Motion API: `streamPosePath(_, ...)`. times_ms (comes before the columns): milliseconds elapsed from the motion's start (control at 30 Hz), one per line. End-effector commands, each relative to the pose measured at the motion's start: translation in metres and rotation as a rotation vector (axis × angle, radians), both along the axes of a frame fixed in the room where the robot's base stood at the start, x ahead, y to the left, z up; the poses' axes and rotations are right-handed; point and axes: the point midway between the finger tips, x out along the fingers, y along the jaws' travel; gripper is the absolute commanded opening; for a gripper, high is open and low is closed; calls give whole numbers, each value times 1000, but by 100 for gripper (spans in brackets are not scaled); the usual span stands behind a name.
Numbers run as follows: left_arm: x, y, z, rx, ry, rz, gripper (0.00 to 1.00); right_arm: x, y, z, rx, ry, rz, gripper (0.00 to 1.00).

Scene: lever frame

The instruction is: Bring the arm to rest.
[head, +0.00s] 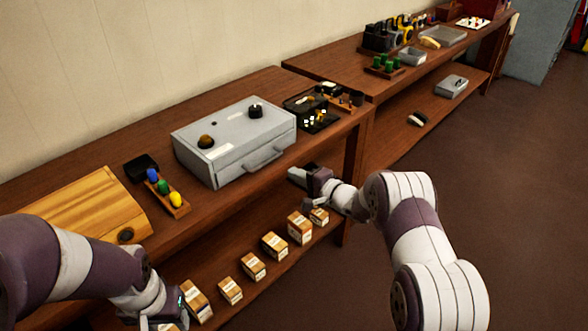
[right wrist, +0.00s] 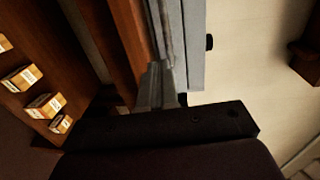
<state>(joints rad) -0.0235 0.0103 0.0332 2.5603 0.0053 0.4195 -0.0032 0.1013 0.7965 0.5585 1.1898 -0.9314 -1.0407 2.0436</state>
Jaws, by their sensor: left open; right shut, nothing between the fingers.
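My right arm reaches in from the right in the head view, and its gripper (head: 297,174) is shut and empty. It is in front of the shelf edge, to the right of and below the grey metal case (head: 233,142). In the right wrist view the shut fingers (right wrist: 158,82) point toward the grey case (right wrist: 193,42); whether they touch it I cannot tell. My left gripper (head: 165,318) is low at the bottom edge, near the small cartons, open and partly cut off by the frame.
Several small cartons (head: 253,266) line the lower shelf. A wooden box (head: 85,208) and a rack of coloured knobs (head: 165,190) stand left of the case. A black tray (head: 318,121) stands to its right. The floor (head: 480,190) at right is clear.

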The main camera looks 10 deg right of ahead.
Motion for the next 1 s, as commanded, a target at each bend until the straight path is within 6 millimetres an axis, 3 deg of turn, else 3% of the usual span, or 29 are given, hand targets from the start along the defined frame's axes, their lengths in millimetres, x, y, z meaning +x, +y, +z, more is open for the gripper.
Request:
streamPosePath(300,0,0,2,0,0,0,50,-50,-40,7,-1,2,-1,0)
streamPosePath(633,0,0,3,0,0,0,50,-64,-51,7,-48,-26,6,0)
streamPosePath(700,0,0,3,0,0,0,50,-61,-60,-9,-216,-58,-17,0)
streamPosePath(767,0,0,3,0,0,0,50,-67,-81,-45,-456,-14,-64,0)
streamPosePath(800,0,0,4,0,0,0,50,-80,-101,-65,-657,47,-82,0)
streamPosePath(867,0,0,14,0,1,0,50,-114,-128,-71,-972,176,-34,0)
streamPosePath(933,0,0,31,0,0,0,50,-179,-142,-51,-1258,361,150,0)
streamPosePath(1000,0,0,43,0,-1,0,50,-246,-137,-24,-1378,499,368,0)
